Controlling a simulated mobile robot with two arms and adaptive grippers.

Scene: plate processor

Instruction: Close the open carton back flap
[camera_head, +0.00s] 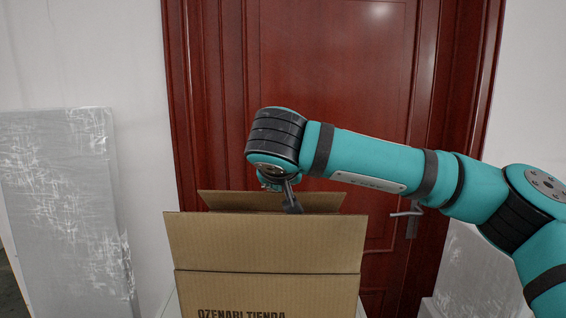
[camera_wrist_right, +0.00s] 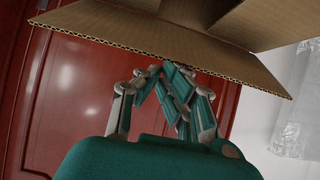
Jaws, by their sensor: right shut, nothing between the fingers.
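A brown cardboard carton (camera_head: 265,292) stands at the bottom middle of the head view, with printed letters on its front. Its near flap (camera_head: 250,243) stands up and hides the inside. The back flap (camera_head: 235,201) shows raised behind it. My right gripper (camera_head: 288,198) hangs over the carton between the near flap and the back flap in that view, its fingers partly dark. In the right wrist view the gripper (camera_wrist_right: 165,76) is shut and empty, its fingertips close to the edge of a carton flap (camera_wrist_right: 140,38). I cannot tell whether they touch. My left gripper is not in view.
A dark red door (camera_head: 335,90) with a metal handle (camera_head: 409,213) stands behind the carton. A scuffed grey panel (camera_head: 65,210) leans at the left by the white wall. Another pale scuffed block (camera_head: 462,265) is at the lower right.

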